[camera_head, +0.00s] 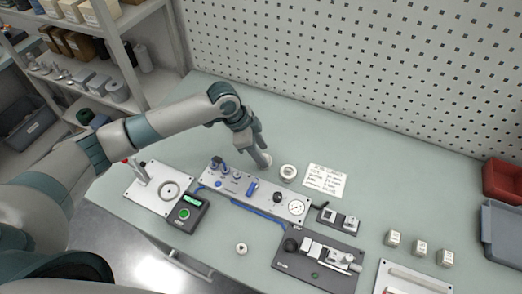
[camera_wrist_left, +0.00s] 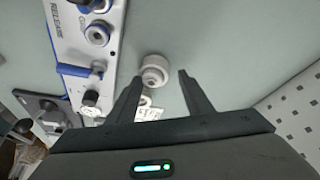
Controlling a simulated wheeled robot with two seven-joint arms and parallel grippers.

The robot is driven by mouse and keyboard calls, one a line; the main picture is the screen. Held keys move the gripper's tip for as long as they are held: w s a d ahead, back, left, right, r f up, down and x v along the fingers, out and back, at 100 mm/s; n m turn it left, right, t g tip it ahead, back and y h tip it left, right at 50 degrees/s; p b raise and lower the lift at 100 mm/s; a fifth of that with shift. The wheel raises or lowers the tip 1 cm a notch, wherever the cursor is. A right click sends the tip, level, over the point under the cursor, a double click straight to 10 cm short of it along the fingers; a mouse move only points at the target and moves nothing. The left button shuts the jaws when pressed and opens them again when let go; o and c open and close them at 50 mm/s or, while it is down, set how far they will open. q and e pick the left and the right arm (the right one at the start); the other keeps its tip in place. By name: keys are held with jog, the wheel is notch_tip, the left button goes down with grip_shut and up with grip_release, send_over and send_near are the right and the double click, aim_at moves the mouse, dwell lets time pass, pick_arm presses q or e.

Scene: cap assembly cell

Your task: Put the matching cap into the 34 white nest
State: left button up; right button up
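A white round part (camera_head: 288,172) stands on the bench behind the panel; I cannot tell whether it is a cap or a nest. In the left wrist view the white part (camera_wrist_left: 154,72) shows as a stepped cylinder, just beyond and between my fingertips. A smaller white ring-like part (camera_head: 241,248) lies on the bench in front of the panel. My left gripper (camera_head: 262,155) is above the bench, left of the first white part. In the wrist view the left gripper (camera_wrist_left: 159,76) has its fingers apart with nothing held. No number 34 is readable. My right gripper is not seen.
A panel with knobs and a gauge (camera_head: 232,186) lies close by. A plate with a ring (camera_head: 145,203), a green-lit box (camera_head: 187,213), a dark fixture plate (camera_head: 310,272) and a written sheet (camera_head: 325,181) surround it. Several small white blocks (camera_head: 420,247) stand right.

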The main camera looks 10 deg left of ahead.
pick_arm(q)
jog(key=shift+s, duration=0.1)
jog(key=shift+a+r, duration=0.2)
jog(key=shift+r, duration=0.15)
jog(key=b+v, duration=0.4)
jog(key=v, duration=1.2)
jog(key=shift+r+b, duration=0.35)
jog(key=shift+r, duration=0.1)
